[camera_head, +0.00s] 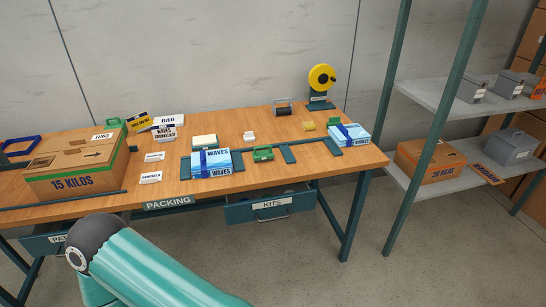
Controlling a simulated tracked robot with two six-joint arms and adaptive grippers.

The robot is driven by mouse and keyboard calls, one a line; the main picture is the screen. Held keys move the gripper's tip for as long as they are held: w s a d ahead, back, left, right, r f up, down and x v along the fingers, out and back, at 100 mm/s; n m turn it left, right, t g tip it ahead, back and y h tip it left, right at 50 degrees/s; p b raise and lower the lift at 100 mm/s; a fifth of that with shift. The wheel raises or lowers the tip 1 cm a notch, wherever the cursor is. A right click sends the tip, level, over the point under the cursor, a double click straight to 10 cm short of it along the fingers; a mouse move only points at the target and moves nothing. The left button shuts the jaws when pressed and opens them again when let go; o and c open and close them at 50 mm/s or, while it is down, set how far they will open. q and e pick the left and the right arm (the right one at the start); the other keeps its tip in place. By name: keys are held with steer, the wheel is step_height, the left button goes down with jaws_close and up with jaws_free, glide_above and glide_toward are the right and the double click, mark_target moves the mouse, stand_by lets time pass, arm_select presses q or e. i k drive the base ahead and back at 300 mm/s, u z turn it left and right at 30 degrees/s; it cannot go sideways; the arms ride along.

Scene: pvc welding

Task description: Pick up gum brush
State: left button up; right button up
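I cannot make out a gum brush for certain on the wooden packing table (205,206). A small dark, roller-like item (283,107) stands at the back of the table, and a small yellow piece (308,126) lies to its right and nearer. I cannot tell whether either is the brush. One of my teal arm links rises from the bottom edge in front of the table. Neither of my grippers shows in this view.
A large carton (75,184) fills the table's left. Blue-and-white packs (211,170) sit mid-table, with a green item (263,154) beside them. A yellow reel (321,77) stands at the back right. Shelves (450,107) stand right. A drawer marked KITS (271,217) hangs below.

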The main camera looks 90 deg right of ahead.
mark_target(267, 155)
steer(key=z, duration=0.25)
steer(key=k, duration=0.25)
steer(key=u, duration=0.8)
steer(key=i, duration=0.15)
steer(key=z, duration=2.75)
steer(key=i, duration=1)
steer(key=u, duration=0.25)
